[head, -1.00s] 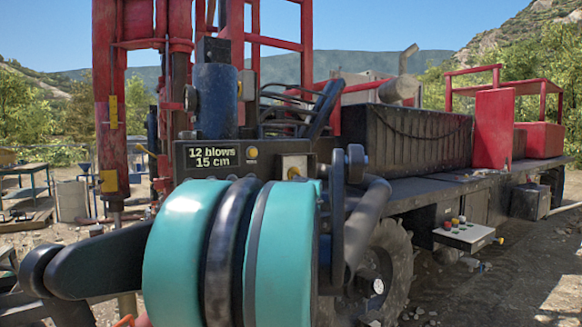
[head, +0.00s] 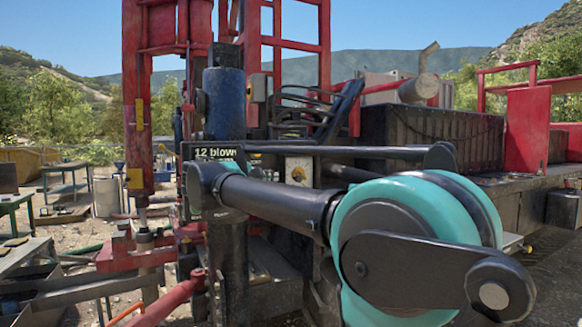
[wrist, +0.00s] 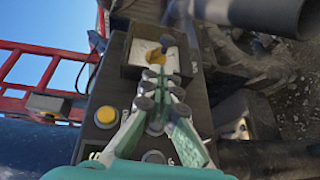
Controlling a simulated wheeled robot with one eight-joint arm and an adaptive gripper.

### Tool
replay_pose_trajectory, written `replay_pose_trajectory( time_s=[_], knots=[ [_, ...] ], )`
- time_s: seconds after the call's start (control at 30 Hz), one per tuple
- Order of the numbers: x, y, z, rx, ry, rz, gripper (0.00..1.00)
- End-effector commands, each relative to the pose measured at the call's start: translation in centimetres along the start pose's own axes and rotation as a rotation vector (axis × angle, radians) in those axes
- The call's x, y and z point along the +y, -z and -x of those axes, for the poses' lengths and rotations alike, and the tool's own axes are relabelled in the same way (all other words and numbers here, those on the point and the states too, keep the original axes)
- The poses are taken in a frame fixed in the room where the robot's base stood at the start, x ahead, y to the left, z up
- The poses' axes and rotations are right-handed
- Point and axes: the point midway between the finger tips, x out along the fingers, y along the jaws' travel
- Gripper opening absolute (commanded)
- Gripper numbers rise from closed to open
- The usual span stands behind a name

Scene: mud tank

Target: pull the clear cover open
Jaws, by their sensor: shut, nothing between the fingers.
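A pale square housing with a yellow knob (head: 298,172) is on the dark control box right of the digit display in the head view. In the wrist view the pale square housing (wrist: 135,52) is at the top centre, with the yellow knob inside. The clear cover cannot be told apart from the housing face. My gripper (wrist: 158,82) is shut and empty, with its fingertips just in front of the housing's lower edge. Whether they touch it, I cannot tell. In the head view my arm hides the fingers.
The display (head: 222,153) is partly covered by my arm. A yellow button (wrist: 105,117) sits on the same box, left of my fingers in the wrist view. A blue cylinder (head: 223,105) and red mast (head: 137,110) stand to the left. The dark truck deck lies to the right.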

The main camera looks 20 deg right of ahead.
Motion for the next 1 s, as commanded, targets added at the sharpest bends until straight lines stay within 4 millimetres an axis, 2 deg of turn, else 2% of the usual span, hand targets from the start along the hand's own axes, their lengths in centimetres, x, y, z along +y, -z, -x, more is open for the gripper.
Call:
replay_pose_trajectory(
  time_s=[0.1,0.27,0.8,1.0],
  knots=[
    [1.9,1.6,1.8,0.050,-0.074,-0.012,0.00],
    [2.7,2.1,1.9,0.065,-0.102,-0.020,0.00],
    [3.4,2.5,-6.1,0.060,-0.099,-0.018,0.00],
    [3.5,2.6,-7.5,0.062,-0.099,-0.018,0.00]
  ],
)
